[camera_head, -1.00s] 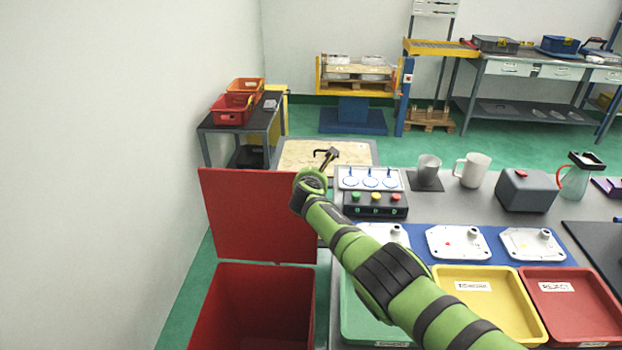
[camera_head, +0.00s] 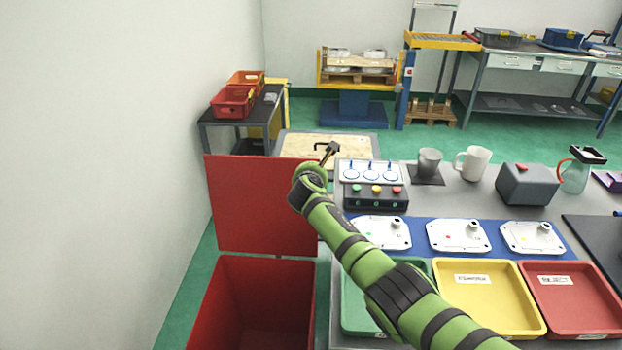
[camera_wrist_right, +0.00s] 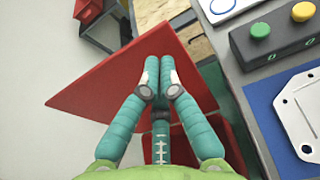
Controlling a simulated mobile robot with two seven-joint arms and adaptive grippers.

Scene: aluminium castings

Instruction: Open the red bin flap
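The red bin (camera_head: 208,310) stands at the lower left in the head view, and its inside shows. Its red flap (camera_head: 255,205) stands raised, roughly upright, along the bin's far edge. My right arm reaches in from the lower right, with its wrist in front of the flap's right edge. My right gripper's fingers are hidden in that view. In the right wrist view my right gripper (camera_wrist_right: 159,62) has its teal fingers together, with nothing seen between them. They lie over the red flap (camera_wrist_right: 100,88); contact is unclear. My left gripper is out of view.
A grey table right of the bin holds a button box (camera_head: 376,198), white castings (camera_head: 457,236) on a blue mat, and green, yellow (camera_head: 490,298) and red trays. A white wall rises on the left. A shelf with red crates (camera_head: 234,102) stands behind the bin.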

